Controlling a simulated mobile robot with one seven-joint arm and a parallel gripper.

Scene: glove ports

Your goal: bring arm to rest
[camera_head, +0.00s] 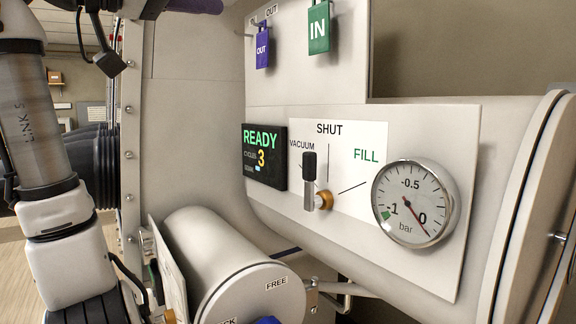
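My arm (62,215) runs down the left edge, with a metal link marked LINK 5 above a white joint. Its lower end leaves the bottom of the picture. I cannot make out my gripper or its fingers. The arm stands left of the small cylinder and panel, apart from the valve.
The valve lever (309,168) points up at SHUT. The gauge (413,203) needle is near 0. The display (264,156) reads READY, cycles 3. A purple OUT tag (262,46) and green IN tag (318,29) hang above.

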